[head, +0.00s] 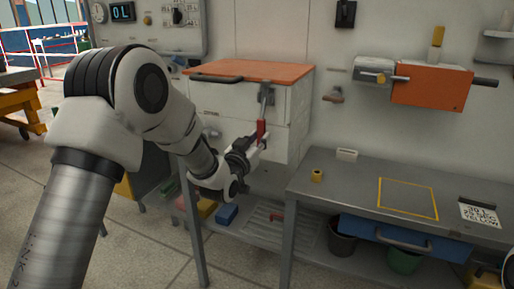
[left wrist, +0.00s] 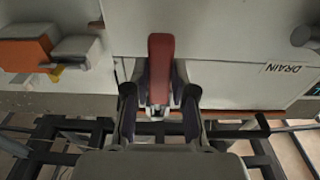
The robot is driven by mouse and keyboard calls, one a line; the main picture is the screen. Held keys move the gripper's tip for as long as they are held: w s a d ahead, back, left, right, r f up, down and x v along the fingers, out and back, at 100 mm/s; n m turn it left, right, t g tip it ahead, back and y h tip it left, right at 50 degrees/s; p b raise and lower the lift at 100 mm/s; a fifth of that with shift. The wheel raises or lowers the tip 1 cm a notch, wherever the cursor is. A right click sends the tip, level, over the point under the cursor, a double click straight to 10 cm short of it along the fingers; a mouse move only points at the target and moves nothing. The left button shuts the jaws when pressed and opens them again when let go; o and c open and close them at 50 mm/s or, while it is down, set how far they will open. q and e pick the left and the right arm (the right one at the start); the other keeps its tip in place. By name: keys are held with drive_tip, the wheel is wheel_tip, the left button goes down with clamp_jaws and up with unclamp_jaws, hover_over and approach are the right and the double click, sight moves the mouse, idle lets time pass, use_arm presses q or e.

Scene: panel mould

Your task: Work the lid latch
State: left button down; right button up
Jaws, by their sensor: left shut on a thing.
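The lid latch has a red handle (head: 261,130) on a grey metal lever (head: 265,97), mounted on the front of a white box (head: 220,99) with an orange-brown lid (head: 250,70). The lid lies flat on the box. My left gripper (head: 254,142) is shut on the red handle, which points down. In the left wrist view the red handle (left wrist: 160,70) stands between the two fingers of my left gripper (left wrist: 159,107). The fingers hide part of the handle's lower end. My right gripper is not in view.
A workbench (head: 345,185) with a yellow-outlined square (head: 408,199) stands to the right. An orange box (head: 432,87) sticks out from the wall above it. A blue drawer (head: 385,240) and bins are below.

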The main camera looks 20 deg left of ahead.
use_arm(q)
drive_tip(key=shift+r, duration=0.3)
drive_tip(key=c, duration=1.4)
unclamp_jaws()
drive_tip(key=o, duration=0.4)
drive_tip(key=shift+w+f, duration=0.15)
drive_tip(key=shift+o, duration=0.2)
drive_tip(key=s+f, duration=0.1)
drive_tip(key=s, duration=1.1)
drive_tip(key=shift+a+f, duration=0.2)
